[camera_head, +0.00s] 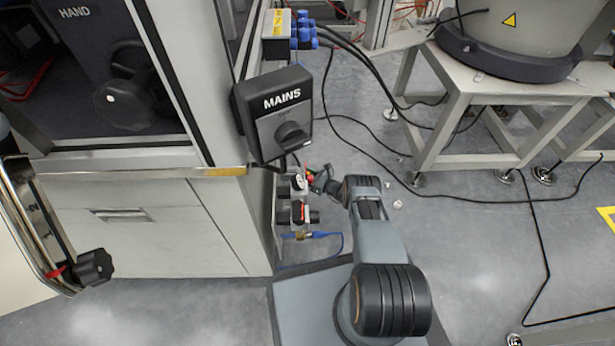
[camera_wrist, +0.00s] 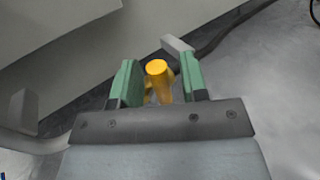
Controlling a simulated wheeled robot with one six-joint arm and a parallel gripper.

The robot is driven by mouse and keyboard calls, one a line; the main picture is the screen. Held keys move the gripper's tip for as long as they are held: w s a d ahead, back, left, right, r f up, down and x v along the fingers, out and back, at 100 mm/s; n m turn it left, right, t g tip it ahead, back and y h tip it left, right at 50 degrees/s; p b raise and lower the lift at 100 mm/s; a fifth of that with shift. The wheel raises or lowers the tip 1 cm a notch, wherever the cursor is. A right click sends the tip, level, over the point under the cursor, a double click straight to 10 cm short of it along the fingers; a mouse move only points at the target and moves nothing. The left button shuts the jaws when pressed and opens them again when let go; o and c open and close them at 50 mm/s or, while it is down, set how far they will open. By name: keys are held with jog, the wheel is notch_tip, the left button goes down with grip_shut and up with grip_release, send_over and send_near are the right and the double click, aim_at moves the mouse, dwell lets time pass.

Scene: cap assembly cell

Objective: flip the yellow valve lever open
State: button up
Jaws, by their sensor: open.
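The yellow valve lever (camera_wrist: 158,80) shows in the wrist view as a short, rounded yellow bar with its end towards the camera. My gripper (camera_wrist: 160,70) is open, with one green finger on each side of the lever. Small gaps show between the lever and both fingers, so it does not look gripped. The lower part of the lever is hidden behind the gripper's dark front plate. In the head view my gripper (camera_head: 319,181) is beside the small fittings on the cabinet's side, and the lever cannot be made out clearly there.
The MAINS switch box (camera_head: 276,113) juts out from the cabinet (camera_head: 160,228) just above my gripper. A red and black fitting (camera_head: 298,212) and a blue hose (camera_head: 335,236) are below it. A grey stand (camera_head: 470,140) is at the right, with black cables on the floor between.

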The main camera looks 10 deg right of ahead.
jog(key=shift+c, duration=0.3)
grip_shut()
jog(key=shift+s+f+n, duration=0.2)
jog(key=shift+s+n, duration=0.2)
jog(key=shift+n, duration=0.3)
jog(key=n+y, duration=0.1)
jog(key=n+t+y, duration=0.1)
jog(key=shift+s+a+n, duration=0.15)
jog(key=shift+s+n, duration=0.25)
jog(key=shift+o, duration=0.3)
grip_release()
jog(key=v, duration=1.3)
jog(key=shift+s+d+f, duration=0.2)
jog(key=shift+s+d, duration=0.05)
jog(key=shift+d, duration=0.05)
